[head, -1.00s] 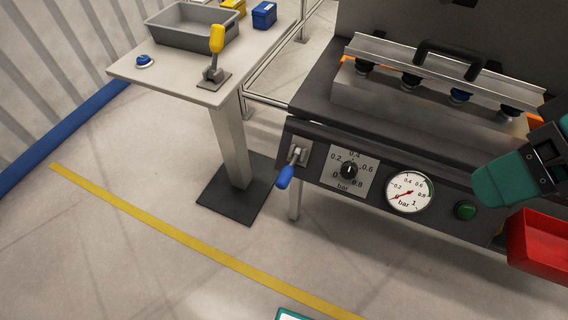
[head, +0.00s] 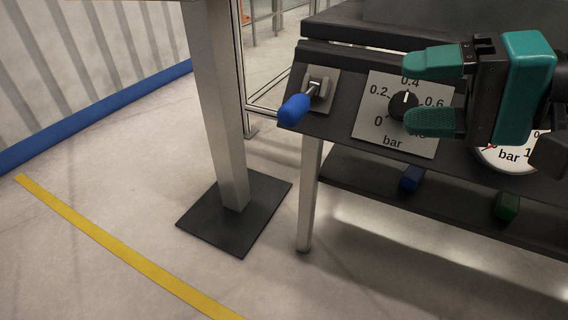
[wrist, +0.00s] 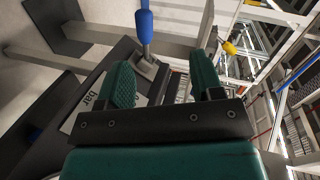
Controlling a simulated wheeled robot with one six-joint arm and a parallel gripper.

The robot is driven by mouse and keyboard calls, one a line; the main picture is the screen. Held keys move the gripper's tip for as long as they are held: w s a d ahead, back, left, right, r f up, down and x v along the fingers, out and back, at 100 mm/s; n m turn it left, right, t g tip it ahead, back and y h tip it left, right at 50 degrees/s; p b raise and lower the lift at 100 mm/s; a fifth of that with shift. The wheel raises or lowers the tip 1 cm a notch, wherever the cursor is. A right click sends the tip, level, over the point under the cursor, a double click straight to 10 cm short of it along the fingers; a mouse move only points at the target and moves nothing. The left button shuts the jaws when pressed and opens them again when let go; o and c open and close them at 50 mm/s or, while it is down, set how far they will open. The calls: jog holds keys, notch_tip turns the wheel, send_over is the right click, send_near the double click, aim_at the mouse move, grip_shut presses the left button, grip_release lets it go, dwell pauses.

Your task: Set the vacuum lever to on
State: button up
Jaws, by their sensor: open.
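The vacuum lever has a blue handle (head: 294,110) on a metal stem, mounted on a grey plate (head: 326,88) at the left end of the dark panel. The handle points down and to the left in the head view. My gripper (head: 408,92) is open and empty, to the right of the lever and in front of the pressure dial (head: 392,128). In the wrist view the blue handle (wrist: 145,26) stands beyond my fingertips, near the top middle. The fingers do not touch it. Any on or off marking is not readable.
A round gauge (head: 510,160) is partly hidden behind my gripper. Open floor with a yellow line (head: 120,245) lies in front. Blue and green blocks sit on the lower shelf.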

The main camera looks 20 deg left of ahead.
aim_at(283, 107)
notch_tip(283, 107, down, 7)
jog(key=w+m+y+b, duration=0.2)
jog(key=w+b, duration=0.1)
jog(key=b, duration=0.4)
jog(key=shift+m+t+y, duration=0.3)
jog(key=shift+y, duration=0.3)
jog(key=a+p, duration=0.2)
jog(key=a, duration=0.4)
jog(key=w+a+p, duration=0.1)
jog(key=a+p, duration=0.1)
jog(key=a, duration=0.3)
jog(key=a+p, duration=0.2)
jog(key=a, duration=0.4)
jog(key=shift+w+a+f, duration=0.3)
jog(key=shift+w, duration=0.05)
